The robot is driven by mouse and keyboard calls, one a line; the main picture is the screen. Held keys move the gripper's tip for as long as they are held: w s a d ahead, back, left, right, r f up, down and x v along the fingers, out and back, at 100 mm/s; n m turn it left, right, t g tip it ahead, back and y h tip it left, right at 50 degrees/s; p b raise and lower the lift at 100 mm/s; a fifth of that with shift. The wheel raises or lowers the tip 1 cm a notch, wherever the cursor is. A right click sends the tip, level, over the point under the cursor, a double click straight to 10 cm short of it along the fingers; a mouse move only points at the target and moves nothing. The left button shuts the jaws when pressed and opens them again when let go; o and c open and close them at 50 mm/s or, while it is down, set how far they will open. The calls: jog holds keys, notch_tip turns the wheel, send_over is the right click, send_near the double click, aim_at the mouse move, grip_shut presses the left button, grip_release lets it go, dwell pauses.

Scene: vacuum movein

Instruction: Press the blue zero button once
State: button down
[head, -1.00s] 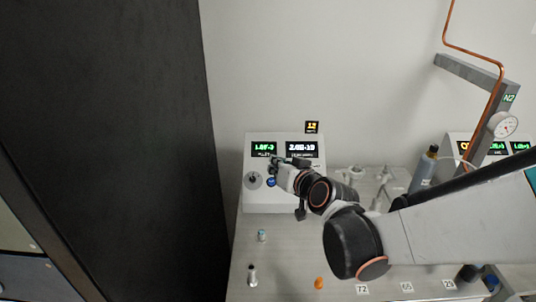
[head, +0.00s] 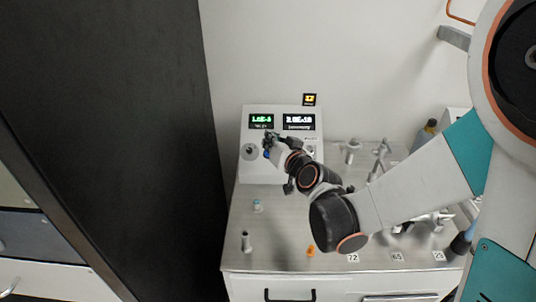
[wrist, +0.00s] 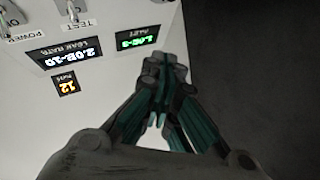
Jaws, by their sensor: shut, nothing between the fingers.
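The blue zero button (head: 266,154) shows as a small blue spot low on the white front panel of the leak detector (head: 249,170) in the head view, partly covered by my gripper. My gripper (head: 268,139) is in front of the panel, just above the button in the picture. I cannot tell whether it touches the panel. In the wrist view my gripper (wrist: 163,72) is shut and empty, with its fingertips beside the green inlet display (wrist: 137,40). The button is not visible in the wrist view.
A round knob (head: 250,152) sits left of the button. The leak rate display (head: 299,122) is at upper right. Small fittings stand on the grey bench (head: 285,225), including an orange piece (head: 311,250). A dark tall panel (head: 130,120) borders the left.

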aim_at(268, 153)
jog(key=shift+w+d+f+b, duration=0.1)
jog(key=shift+w+f+b, duration=0.7)
jog(key=shift+f, duration=0.3)
jog(key=shift+w+a+f+b, duration=0.1)
jog(key=shift+w+f+b, duration=0.7)
jog(key=shift+f, duration=0.25)
jog(key=shift+w+d+f+b, duration=0.1)
jog(key=shift+w+f+b, duration=0.7)
jog(key=shift+f, duration=0.3)
jog(key=shift+f, duration=0.1)
jog(key=shift+w+f+b, duration=0.2)
jog(key=shift+w+b, duration=0.05)
jog(key=shift+b, duration=0.05)
jog(key=shift+w+f+b, duration=0.25)
jog(key=shift+f+b, duration=0.1)
jog(key=shift+b, duration=0.05)
jog(key=shift+s+r+p, duration=0.45)
jog(key=shift+s+r, duration=0.05)
jog(key=shift+r, duration=0.2)
